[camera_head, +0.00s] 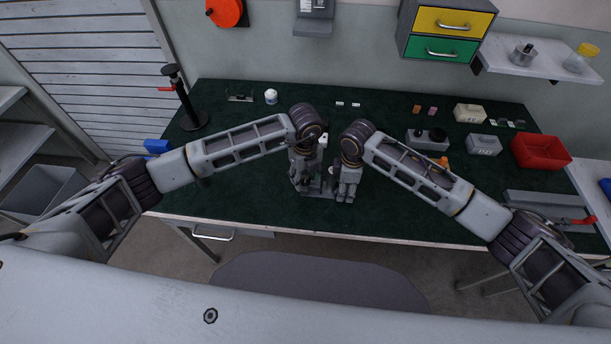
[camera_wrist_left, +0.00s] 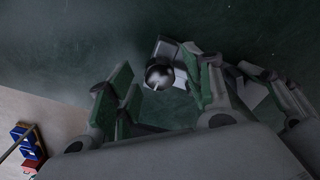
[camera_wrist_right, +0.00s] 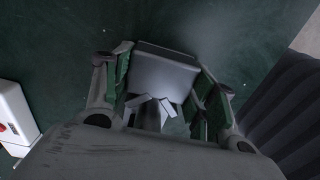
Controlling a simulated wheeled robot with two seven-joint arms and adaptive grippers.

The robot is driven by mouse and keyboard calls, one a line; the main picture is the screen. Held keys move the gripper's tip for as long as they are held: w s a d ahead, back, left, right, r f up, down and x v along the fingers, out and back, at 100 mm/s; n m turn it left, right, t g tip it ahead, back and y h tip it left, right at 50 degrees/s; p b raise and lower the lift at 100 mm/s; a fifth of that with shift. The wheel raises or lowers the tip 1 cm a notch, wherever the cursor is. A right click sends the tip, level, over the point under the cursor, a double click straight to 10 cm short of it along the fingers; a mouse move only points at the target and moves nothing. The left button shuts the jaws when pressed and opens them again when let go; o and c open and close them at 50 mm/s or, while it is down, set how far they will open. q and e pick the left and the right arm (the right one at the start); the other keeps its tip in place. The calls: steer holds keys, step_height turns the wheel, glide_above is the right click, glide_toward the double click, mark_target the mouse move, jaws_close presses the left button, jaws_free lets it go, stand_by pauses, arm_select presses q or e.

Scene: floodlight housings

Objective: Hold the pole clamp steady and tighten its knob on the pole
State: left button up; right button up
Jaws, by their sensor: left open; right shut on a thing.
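A grey clamp assembly (camera_head: 318,191) stands on the dark green bench top between my two grippers, mostly hidden by them in the head view. In the right wrist view my right gripper (camera_wrist_right: 163,65) is shut on a grey block-like part, seemingly the clamp body (camera_wrist_right: 160,76), with a green-padded finger on each side. In the left wrist view a dark round knob (camera_wrist_left: 159,76) shows between the green-padded fingers of my left gripper (camera_wrist_left: 157,62). These fingers are open, with a gap between the knob and the left finger. The pole cannot be told apart clearly.
A black stand (camera_head: 186,101) with a red lever is at the back left. Grey boxes (camera_head: 427,140), a cream box (camera_head: 470,113) and a red bin (camera_head: 541,152) are on the right. The bench front on either side is mostly clear.

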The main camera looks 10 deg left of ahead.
arm_select(q)
steer(key=c, duration=1.1)
steer(key=shift+o, duration=0.2)
